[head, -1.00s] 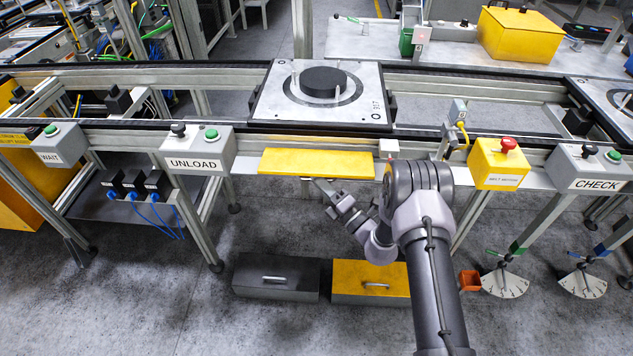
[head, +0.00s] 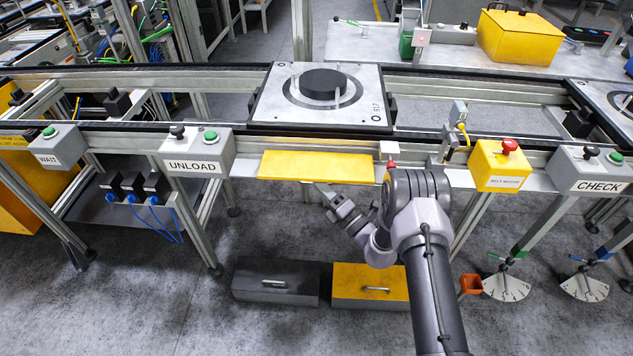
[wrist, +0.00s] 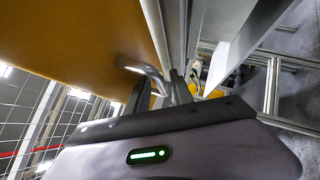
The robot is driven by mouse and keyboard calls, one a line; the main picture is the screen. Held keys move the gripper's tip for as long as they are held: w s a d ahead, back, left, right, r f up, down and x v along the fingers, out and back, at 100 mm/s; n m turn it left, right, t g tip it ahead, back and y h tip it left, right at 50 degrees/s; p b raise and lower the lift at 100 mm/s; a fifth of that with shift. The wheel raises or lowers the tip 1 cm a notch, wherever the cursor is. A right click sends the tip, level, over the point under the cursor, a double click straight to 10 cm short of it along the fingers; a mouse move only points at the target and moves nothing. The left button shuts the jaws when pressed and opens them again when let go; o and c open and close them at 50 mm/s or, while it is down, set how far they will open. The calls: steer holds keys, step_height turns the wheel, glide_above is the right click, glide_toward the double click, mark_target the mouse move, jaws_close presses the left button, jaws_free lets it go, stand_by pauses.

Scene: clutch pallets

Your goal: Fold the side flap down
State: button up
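The side flap is a yellow panel (head: 315,167) on the front of the conveyor, right of the UNLOAD box. It stands out from the rail, almost level. My gripper (head: 325,190) is just below its front edge. In the wrist view the flap's underside (wrist: 75,30) fills the upper left as a brown-yellow sheet. A curved metal handle (wrist: 148,72) reaches from it towards my gripper (wrist: 160,92). The two dark fingers look apart, with the handle's end between or just in front of them. Whether they touch it is unclear.
A pallet (head: 270,105) with a black disc sits on the conveyor above the flap. The UNLOAD box (head: 200,148) stands left and a yellow red-button box (head: 497,168) right. A grey case (head: 275,282) and a yellow case (head: 372,283) lie on the floor below.

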steer(key=shift+s, duration=0.1)
steer(key=p+v, duration=0.4)
steer(key=v, duration=1.3)
steer(key=shift+d, duration=0.2)
